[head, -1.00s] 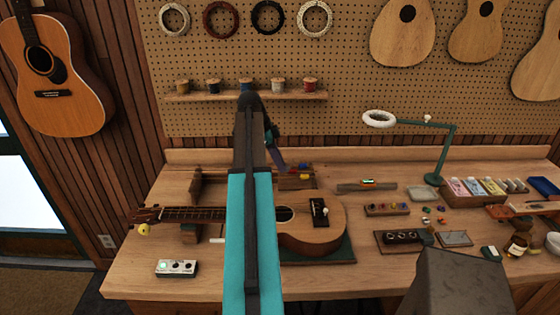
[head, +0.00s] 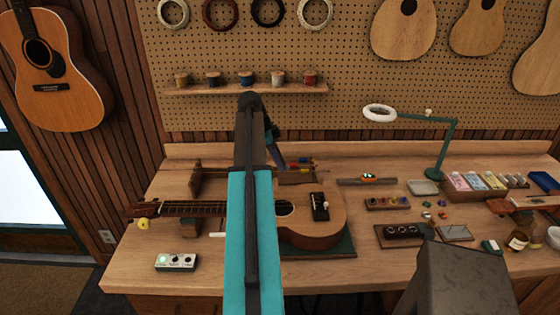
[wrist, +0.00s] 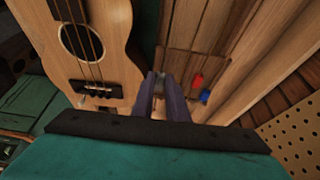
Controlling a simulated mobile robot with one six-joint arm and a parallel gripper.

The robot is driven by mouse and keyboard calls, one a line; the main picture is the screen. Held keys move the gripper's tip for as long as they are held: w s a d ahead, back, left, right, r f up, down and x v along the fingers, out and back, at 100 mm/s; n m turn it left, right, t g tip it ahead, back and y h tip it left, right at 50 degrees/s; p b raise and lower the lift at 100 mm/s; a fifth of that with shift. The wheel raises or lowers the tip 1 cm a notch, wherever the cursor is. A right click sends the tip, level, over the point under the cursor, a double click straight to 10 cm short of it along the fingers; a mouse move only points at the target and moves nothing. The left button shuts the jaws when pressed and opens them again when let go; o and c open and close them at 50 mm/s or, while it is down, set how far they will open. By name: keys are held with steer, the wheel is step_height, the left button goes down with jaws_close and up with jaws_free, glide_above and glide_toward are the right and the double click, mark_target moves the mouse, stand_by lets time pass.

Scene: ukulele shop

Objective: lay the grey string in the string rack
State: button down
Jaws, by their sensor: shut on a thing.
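My gripper (wrist: 160,80) is shut on the grey string, of which only a small grey end (wrist: 160,77) shows between the fingertips in the wrist view. The string rack (wrist: 180,64), a wooden board with strings along it, lies just beyond the fingertips. A red end and a blue end show on its right side. In the head view the rack (head: 297,178) is partly hidden behind my arm, and the fingertips are hard to make out there. I cannot tell whether the grey string touches the rack.
The ukulele (head: 318,230) lies on a green mat beside the rack, close to my gripper; its body (wrist: 95,45) fills the upper left of the wrist view. A pegboard (head: 350,80) stands behind the bench. A lamp (head: 441,150) and small parts trays (head: 387,203) are at the right.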

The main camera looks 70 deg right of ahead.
steer(key=shift+f+b, duration=1)
steer(key=shift+f, duration=1.25)
steer(key=c, duration=1.4)
jaws_free()
steer(key=shift+r, duration=0.15)
steer(key=shift+r+p, duration=1.6)
steer(key=shift+r, duration=1.75)
